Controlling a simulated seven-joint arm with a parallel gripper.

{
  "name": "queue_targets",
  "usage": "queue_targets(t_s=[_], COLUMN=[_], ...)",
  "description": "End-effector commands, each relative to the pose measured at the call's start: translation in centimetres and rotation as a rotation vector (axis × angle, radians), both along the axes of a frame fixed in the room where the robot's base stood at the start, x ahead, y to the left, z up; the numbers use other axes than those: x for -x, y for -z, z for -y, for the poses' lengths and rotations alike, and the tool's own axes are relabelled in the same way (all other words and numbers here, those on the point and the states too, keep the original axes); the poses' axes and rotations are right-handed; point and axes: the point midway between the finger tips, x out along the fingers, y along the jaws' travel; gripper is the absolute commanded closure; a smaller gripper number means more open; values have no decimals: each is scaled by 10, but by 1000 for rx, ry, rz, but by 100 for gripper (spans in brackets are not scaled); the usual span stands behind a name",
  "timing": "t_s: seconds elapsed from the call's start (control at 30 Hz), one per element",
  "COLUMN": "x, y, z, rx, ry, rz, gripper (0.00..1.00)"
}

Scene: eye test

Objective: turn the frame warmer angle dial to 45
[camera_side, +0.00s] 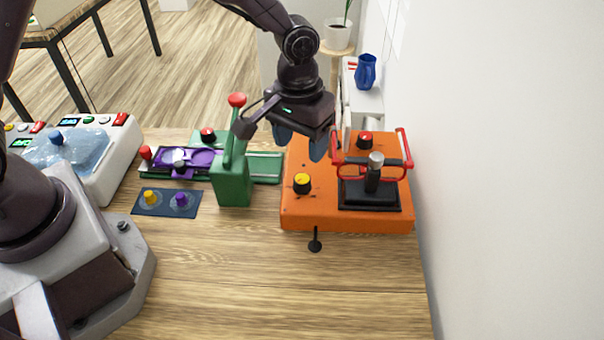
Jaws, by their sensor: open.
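An orange box (345,219), which may be the frame warmer, sits at the right of the table. A black dial with a yellow top (302,184) is on its left part. A black knob with a red top (365,140) is at its back. I cannot tell which is the angle dial, and no scale numbers are readable. My gripper (300,145) is open and empty, with blue fingertips. In the picture it appears over the box's back left, behind the yellow-topped dial and apart from it.
A red-handled frame on a black base (370,200) takes up the box's right side. A green block with a red-balled lever (233,182) stands close left of the box. A purple slide on a green rail (205,162) lies farther left. The front table is mostly clear; a white wall bounds the right.

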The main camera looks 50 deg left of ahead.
Motion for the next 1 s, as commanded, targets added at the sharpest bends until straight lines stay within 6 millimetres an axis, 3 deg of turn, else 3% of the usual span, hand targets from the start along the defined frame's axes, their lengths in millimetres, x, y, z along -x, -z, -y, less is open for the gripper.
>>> queue_targets(t_s=[0.2, 0.4, 0.83, 1.0], x=[1, 0, -1, -1], y=[48, 75, 84, 83], z=[2, 3, 3, 3], rx=[0, -1, 0, 0], ry=[2, 2, 1, 2], rz=[-4, -2, 1, 0], gripper=[40, 40, 40, 80])
